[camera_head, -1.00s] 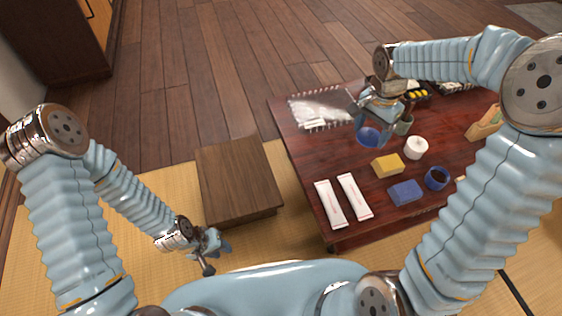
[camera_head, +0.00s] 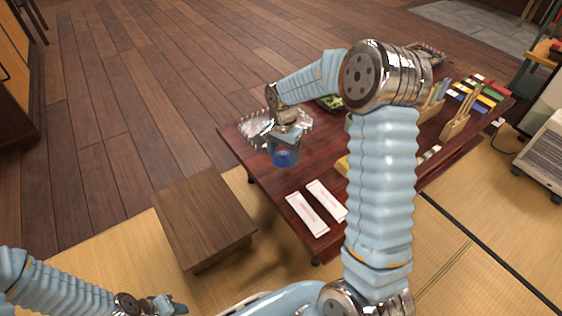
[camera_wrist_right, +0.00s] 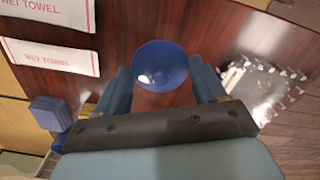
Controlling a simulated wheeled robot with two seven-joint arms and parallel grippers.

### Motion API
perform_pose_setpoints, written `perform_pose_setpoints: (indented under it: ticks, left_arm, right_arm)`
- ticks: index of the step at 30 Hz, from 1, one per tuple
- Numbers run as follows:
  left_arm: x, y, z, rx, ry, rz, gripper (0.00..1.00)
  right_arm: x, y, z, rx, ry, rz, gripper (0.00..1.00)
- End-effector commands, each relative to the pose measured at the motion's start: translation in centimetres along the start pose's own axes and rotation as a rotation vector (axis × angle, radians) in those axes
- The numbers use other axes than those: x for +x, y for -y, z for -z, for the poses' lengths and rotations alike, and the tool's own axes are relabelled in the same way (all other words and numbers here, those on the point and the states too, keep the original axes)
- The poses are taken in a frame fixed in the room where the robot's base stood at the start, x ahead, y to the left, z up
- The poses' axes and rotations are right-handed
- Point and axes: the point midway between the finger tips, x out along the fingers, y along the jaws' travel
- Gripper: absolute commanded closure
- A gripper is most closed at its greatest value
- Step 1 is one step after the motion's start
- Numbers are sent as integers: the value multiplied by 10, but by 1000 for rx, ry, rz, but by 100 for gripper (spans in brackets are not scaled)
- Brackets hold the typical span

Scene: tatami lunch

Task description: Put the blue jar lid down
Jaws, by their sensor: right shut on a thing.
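The blue jar lid (camera_head: 284,158) is held by my right gripper (camera_head: 285,148) above the left part of the dark red table (camera_head: 237,146). In the right wrist view the lid (camera_wrist_right: 160,65) is a round dark blue shallow cup between the two fingers of the right gripper (camera_wrist_right: 160,85), with the table surface behind it. How far it is above the table is hard to tell. My left gripper (camera_head: 165,306) is at the bottom edge of the head view, away from the table and partly cut off.
Two white wet-towel packets (camera_head: 307,213) (camera_head: 327,200) lie near the table's front left. A clear plastic tray (camera_head: 258,126) lies behind the lid. A blue block (camera_wrist_right: 48,112) shows in the wrist view. A wooden stool (camera_head: 205,220) stands left of the table. My right arm hides the table's middle.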

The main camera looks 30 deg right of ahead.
Motion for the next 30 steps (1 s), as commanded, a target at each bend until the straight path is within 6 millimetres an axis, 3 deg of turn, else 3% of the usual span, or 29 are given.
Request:
perform_pose_setpoints:
  ticks: [8, 13, 24, 25, 29, 30]
  left_arm:
    - [3, 1, 0, 0, 1, -1, 68]
    - [7, 2, 0, 0, 2, -2, 68]
    - [10, 3, -1, 1, 3, -2, 68]
    - [9, 2, -1, 1, 3, -2, 68]
    - [8, 2, -1, 1, 3, -2, 68]
    - [8, 2, -1, 1, 3, -2, 68]
  right_arm:
    - [21, 13, 11, -1, 0, 0, 59]
    - [47, 12, 10, 0, 1, 0, 59]
    - [52, 12, 10, -1, 0, 1, 59]
    - [51, 12, 10, 0, 0, 1, 26]
    - [51, 12, 10, -1, 0, 1, 6]
    - [51, 12, 10, -1, 0, 1, 4]
